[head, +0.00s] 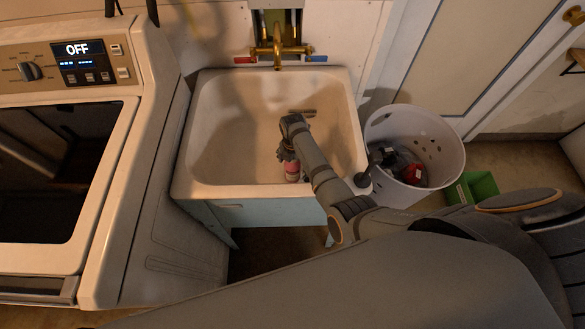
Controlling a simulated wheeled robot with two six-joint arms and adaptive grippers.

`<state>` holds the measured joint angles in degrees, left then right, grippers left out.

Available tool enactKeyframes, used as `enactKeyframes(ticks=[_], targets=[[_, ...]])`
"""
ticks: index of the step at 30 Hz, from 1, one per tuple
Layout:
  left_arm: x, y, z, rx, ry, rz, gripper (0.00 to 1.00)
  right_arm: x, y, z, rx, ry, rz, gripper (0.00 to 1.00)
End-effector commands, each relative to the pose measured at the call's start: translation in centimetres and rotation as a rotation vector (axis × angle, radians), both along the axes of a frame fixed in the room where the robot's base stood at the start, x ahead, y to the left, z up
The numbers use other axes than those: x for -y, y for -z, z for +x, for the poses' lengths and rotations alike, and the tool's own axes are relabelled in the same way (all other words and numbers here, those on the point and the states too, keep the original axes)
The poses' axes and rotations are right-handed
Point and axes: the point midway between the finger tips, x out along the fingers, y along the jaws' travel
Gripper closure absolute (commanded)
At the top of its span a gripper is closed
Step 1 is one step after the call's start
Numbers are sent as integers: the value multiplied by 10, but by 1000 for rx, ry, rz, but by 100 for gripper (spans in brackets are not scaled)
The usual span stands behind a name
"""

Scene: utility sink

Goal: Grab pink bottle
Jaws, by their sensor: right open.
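The pink bottle (292,172) stands in the basin of the white utility sink (220,125), near its front wall. My right gripper (287,155) reaches into the sink from the right and is open at the bottle's upper part. The gripper and wrist hide the bottle's top, and I cannot tell whether the fingers touch it. My left gripper is not in view.
A brass faucet (279,48) is mounted behind the sink. A white washing machine (150,150) stands close on the left. A white laundry basket (440,140) with dark and red items and a green bin (480,185) stand on the right.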

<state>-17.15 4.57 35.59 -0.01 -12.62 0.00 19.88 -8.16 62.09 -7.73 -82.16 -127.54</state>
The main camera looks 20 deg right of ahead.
Motion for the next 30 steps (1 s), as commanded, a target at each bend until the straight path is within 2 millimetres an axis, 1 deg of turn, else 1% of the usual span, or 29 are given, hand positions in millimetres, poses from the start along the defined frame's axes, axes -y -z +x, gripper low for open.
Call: enactKeyframes(ticks=[3, 16, 25, 30], targets=[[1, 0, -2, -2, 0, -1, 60, 0, 0, 0, 0, 0, 0, 18], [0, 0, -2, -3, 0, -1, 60, 0, -1, 0, -1, 0, -1, 76], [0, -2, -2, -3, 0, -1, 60, 0, -2, 0, -1, 0, -1, 77], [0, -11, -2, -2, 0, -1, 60, 0, -11, 0, -1, 0, -1, 77]])
